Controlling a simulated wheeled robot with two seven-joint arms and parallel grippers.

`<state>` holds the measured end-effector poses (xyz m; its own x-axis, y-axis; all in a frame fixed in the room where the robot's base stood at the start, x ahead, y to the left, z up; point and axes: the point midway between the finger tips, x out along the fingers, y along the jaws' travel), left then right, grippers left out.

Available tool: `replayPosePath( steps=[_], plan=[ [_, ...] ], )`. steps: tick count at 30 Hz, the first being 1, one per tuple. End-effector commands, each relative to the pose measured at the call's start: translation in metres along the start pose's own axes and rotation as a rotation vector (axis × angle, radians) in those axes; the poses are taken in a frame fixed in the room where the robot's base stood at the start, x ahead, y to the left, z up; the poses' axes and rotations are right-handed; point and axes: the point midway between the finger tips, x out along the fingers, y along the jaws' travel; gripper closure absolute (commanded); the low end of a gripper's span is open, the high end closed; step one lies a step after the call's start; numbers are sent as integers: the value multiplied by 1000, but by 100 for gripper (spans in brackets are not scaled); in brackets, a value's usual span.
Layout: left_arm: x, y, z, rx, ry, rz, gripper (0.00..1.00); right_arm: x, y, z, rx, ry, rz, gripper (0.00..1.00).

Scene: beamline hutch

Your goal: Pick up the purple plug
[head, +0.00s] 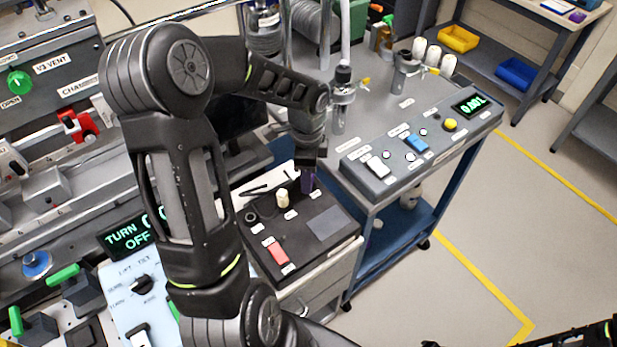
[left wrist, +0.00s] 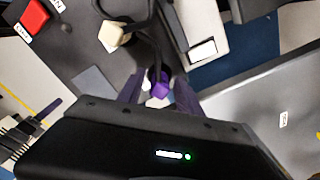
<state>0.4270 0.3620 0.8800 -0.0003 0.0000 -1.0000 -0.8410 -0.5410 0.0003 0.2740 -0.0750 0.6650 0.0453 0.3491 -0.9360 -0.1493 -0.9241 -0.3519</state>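The purple plug (left wrist: 158,89) shows in the left wrist view, with a dark cable running up near it. It lies between the two purple fingers of my left gripper (left wrist: 159,91). The fingers stand apart, one on each side, and I see no clear grip on the plug. In the head view my left gripper (head: 308,163) points down over the back right of the black panel (head: 325,226). Purple shows at its tip, but I cannot tell plug from fingers there. My right gripper does not show; only dark arm parts appear at the lower right edge.
On the black panel are a cream knob (head: 283,199) and a red switch (head: 278,253). Right of it a grey control box (head: 420,148) sits on a blue cart (head: 408,220). A dark monitor (head: 240,133) stands behind my left arm. The floor at right is open.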

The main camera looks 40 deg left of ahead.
Motion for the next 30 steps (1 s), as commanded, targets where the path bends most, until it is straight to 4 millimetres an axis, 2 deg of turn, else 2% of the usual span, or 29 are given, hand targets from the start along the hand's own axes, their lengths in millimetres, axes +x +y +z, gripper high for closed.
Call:
replayPosePath(
  steps=[2, 15, 30],
  plan=[
    [0, 0, 0, 0, 0, 0, 65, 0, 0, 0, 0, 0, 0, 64],
    [0, 0, 0, 0, 0, 0, 100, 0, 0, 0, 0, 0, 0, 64],
    [0, 0, 0, 0, 0, 0, 100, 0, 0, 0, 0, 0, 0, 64]
  ],
)
